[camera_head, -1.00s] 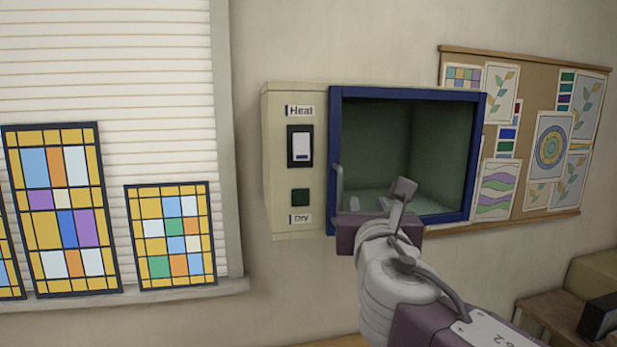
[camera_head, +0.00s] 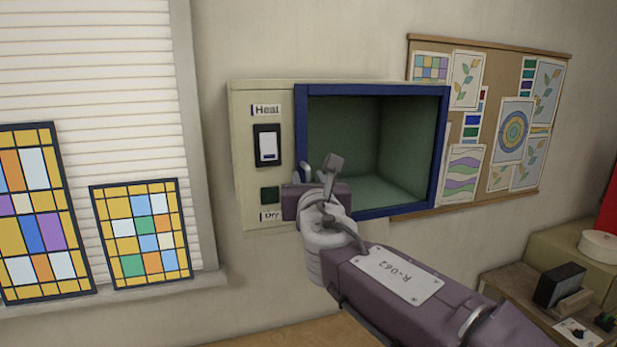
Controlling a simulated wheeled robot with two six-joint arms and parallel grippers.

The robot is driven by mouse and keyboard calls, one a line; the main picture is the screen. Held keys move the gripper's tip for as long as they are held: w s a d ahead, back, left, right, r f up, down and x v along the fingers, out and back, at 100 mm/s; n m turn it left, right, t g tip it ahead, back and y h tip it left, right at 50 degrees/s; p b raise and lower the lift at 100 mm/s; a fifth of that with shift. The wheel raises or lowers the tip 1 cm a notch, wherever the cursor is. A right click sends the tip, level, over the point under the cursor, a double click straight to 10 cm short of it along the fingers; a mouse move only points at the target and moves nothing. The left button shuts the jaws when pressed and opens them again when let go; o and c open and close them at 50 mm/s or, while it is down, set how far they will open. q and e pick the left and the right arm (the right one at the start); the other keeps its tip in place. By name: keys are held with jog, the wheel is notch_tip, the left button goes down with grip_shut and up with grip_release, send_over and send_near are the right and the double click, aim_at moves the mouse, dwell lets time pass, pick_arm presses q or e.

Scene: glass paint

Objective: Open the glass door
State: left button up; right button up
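The glass door (camera_head: 374,90) is a clear pane in a blue frame on the front of a beige wall-mounted heating box (camera_head: 247,150). It looks flush with the box, and the green interior shows through it. A short grey upright handle (camera_head: 305,171) is on the left side of the frame; its lower part is hidden behind my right gripper. My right gripper (camera_head: 312,190) is in front of the frame's lower left corner, overlapping the handle's lower end. My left gripper is not in view.
Stained-glass panels (camera_head: 142,232) stand at the left. A corkboard (camera_head: 480,45) hangs at the right, above a low wooden bench (camera_head: 520,285).

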jog(key=shift+s, duration=0.15)
grip_shut()
dwell(1.2)
